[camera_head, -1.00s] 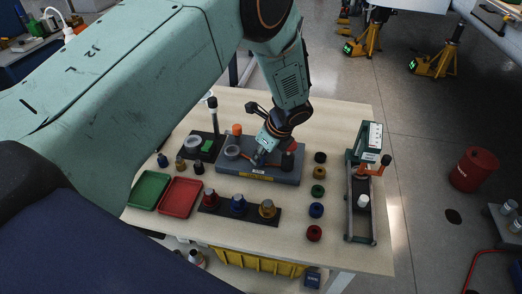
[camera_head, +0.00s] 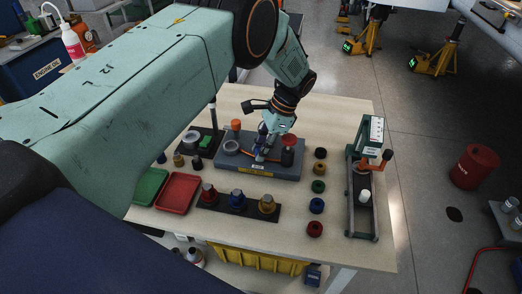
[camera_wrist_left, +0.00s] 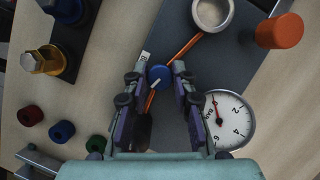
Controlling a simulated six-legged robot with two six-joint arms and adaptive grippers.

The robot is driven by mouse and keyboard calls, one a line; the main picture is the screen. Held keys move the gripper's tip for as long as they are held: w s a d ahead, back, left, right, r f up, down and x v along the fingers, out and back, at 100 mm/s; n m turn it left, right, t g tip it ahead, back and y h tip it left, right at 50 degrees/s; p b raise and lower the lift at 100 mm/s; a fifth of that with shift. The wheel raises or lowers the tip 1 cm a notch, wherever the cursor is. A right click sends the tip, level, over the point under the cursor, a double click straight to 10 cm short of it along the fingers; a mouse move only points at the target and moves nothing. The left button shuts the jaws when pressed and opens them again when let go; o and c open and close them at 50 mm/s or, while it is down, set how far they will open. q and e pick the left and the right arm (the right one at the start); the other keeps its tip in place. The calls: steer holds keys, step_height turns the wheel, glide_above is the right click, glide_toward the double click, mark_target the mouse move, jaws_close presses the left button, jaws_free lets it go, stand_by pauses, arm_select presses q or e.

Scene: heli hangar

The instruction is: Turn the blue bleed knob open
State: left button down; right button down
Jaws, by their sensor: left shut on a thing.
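The blue bleed knob (camera_wrist_left: 160,76) shows in the left wrist view as a small round blue cap with a pale mark, on an orange line. It belongs to a grey fixture (camera_head: 228,170) on the workbench. My left gripper (camera_wrist_left: 161,84) comes down from above, with one finger on each side of the knob, shut on it. In the head view the left gripper (camera_head: 261,153) is over the middle of the fixture and largely hides the knob. How far the knob is turned I cannot tell. My right gripper is not in view.
On the fixture are a metal cup (camera_wrist_left: 211,13), an orange cylinder (camera_wrist_left: 280,31) and a dial gauge (camera_wrist_left: 226,120). Red (camera_head: 178,193) and green trays lie left. Coloured fittings stand in front, and several rings lie right, beside a green press (camera_head: 370,140).

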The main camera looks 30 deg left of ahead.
arm_select(q)
steer(key=shift+w+n+g+h+b, duration=0.1)
steer(key=shift+n+g+h+b, duration=0.4)
steer(key=shift+n, duration=1.1)
steer(key=c, duration=1.1)
jaws_free()
steer(key=v, duration=1.2)
